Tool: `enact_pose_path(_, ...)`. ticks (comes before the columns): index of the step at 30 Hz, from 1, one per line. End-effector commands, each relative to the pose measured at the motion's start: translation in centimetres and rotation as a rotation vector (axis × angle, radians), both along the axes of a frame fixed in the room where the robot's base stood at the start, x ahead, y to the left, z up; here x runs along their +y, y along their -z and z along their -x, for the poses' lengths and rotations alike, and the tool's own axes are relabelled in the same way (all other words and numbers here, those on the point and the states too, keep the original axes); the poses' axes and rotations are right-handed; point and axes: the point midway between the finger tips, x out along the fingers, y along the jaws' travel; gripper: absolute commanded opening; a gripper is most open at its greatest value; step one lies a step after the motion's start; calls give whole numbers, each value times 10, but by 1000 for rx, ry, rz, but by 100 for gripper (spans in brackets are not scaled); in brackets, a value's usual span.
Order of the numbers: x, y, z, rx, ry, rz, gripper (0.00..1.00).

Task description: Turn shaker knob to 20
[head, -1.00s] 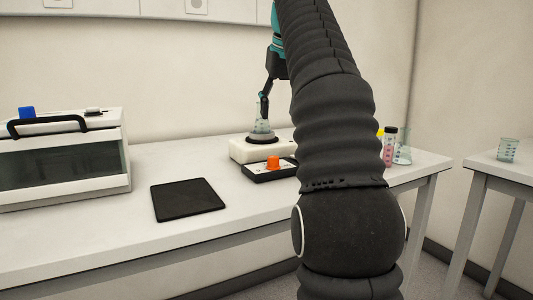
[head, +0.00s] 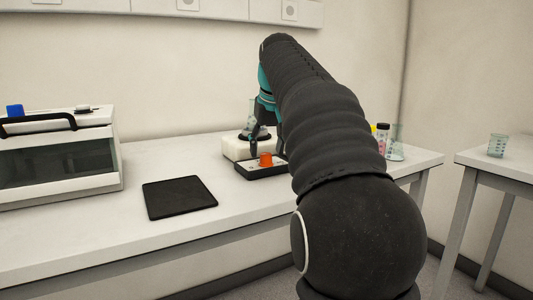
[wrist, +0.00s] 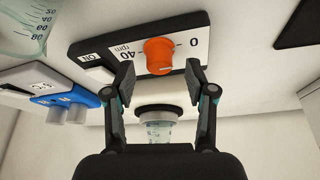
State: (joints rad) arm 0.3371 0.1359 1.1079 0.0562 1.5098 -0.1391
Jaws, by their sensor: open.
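The shaker is a white block with a dark-edged front panel (head: 246,169); its orange knob (head: 265,159) stands on that panel. In the wrist view the orange knob (wrist: 160,56) is between printed marks "0" and "40 rpm", with "ON" farther along; I cannot make out a pointer on it. My gripper (wrist: 160,74) is open, its two fingers apart on either side of the knob and not seen touching it. In the head view my gripper (head: 265,145) is just above the knob, partly hidden by my arm. A clear flask (head: 252,113) stands on the shaker.
A black flat pad (head: 180,197) lies left of the shaker. A white box device with a dark window (head: 58,165) stands at far left. Bottles and a beaker (head: 396,143) stand right, partly behind my arm. A blue-fronted device (wrist: 65,102) shows in the wrist view.

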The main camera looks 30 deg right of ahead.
Motion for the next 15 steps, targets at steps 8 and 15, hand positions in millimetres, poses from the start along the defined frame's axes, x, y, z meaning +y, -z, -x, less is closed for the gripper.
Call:
enact_pose_path(8, -2, 19, -8, 0, 0, 0, 55)
enact_pose_path(15, -2, 19, -8, -1, 0, 0, 55)
